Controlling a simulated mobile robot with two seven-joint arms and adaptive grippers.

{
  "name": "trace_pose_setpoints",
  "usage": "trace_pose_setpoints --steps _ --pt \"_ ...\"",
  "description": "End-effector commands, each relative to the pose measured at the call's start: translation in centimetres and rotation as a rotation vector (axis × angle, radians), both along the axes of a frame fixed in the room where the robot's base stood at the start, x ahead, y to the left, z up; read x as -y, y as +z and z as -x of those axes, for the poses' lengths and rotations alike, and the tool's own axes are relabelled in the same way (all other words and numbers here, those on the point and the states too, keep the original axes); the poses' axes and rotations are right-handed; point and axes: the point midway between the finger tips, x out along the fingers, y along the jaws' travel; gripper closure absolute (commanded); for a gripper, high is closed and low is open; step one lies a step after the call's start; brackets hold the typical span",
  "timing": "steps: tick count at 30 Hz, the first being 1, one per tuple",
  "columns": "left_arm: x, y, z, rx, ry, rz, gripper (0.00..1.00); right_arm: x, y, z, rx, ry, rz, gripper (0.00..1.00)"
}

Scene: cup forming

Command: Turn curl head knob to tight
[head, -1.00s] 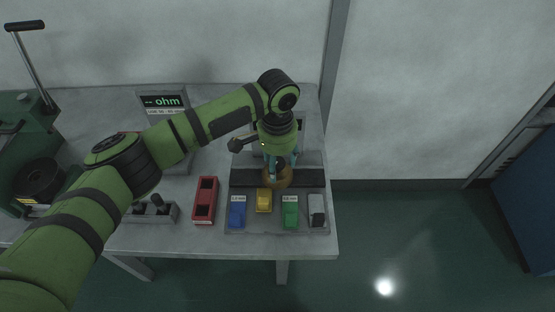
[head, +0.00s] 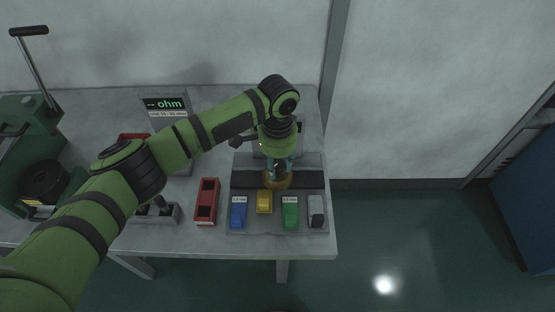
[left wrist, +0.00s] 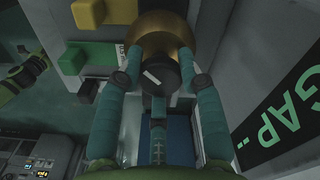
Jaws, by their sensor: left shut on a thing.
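The curl head (head: 277,181) is a brass-coloured round body at the back of the grey fixture on the bench. In the left wrist view the brass body (left wrist: 160,28) fills the top middle. Its dark knob (left wrist: 160,78) has a white pointer mark that lies at a slant. My left gripper (head: 281,166) comes down on the head from above. The head view hides the knob behind the gripper.
Blue (head: 238,212), yellow (head: 265,202) and green (head: 291,213) blocks line the fixture's front, with a grey lever (head: 316,211) at right. A red tray (head: 206,202) stands left of it. The bench ends just right of the fixture.

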Motion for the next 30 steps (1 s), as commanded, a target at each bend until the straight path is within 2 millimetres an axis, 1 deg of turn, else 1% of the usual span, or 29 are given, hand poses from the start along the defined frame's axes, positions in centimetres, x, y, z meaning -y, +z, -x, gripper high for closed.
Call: trace_pose_setpoints --steps 1,3,12,30 --pt "0.1 0.3 0.1 -0.001 -0.042 0.002 0.95 0.0 0.7 -0.1 0.002 0.000 0.000 0.51" --pt "0.1 0.3 0.1 -0.002 -0.107 0.002 0.95 0.0 1.1 -0.2 0.003 -0.001 -0.001 0.51" --pt "0.1 0.2 0.0 0.000 -0.392 0.003 0.95 0.0 2.4 -0.2 0.004 -0.001 -0.001 0.51" --pt "0.2 0.1 0.1 0.001 -0.963 0.004 0.95 0.0 3.6 -0.2 0.003 0.000 -0.001 0.51"
